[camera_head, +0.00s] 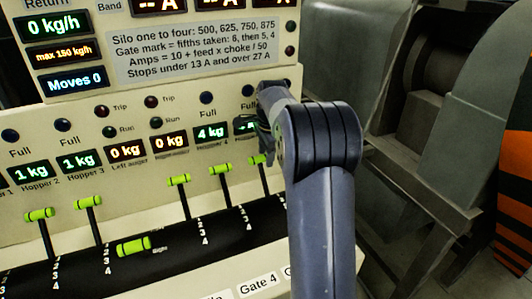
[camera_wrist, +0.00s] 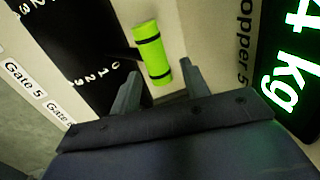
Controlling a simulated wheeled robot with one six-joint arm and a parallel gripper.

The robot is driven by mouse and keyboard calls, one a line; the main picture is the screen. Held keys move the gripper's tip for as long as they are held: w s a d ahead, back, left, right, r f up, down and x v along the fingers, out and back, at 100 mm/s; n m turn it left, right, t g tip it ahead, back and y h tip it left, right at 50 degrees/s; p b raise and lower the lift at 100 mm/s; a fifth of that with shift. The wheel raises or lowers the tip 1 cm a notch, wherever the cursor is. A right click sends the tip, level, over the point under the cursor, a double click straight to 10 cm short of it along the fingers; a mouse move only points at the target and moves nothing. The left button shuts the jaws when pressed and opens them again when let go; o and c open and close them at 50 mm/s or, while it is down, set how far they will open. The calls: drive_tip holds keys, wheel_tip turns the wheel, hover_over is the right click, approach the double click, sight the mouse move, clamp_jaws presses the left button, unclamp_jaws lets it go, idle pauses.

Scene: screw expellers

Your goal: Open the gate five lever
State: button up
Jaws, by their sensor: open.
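The gate five lever has a green cylindrical handle with dark bands (camera_wrist: 152,52), seen in the wrist view near the 0 end of its scale. In the head view a green handle (camera_head: 258,159) at the right end of the row shows beside my arm, partly hidden. My gripper (camera_wrist: 161,66) is open, its two fingers pointing at the handle, with the handle's near end between or just beyond the tips. I cannot tell whether they touch it. In the head view my gripper (camera_head: 265,118) is mostly hidden behind my wrist.
Several other green-handled levers, such as the neighbouring one (camera_head: 221,169), stand to the left; one handle (camera_head: 133,246) is lowered. The Gate 5 label (camera_wrist: 25,80) and a 4 kg display (camera_wrist: 292,65) flank the lever. Machinery (camera_head: 430,110) stands right of the panel.

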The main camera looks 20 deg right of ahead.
clamp_jaws()
idle(0.5)
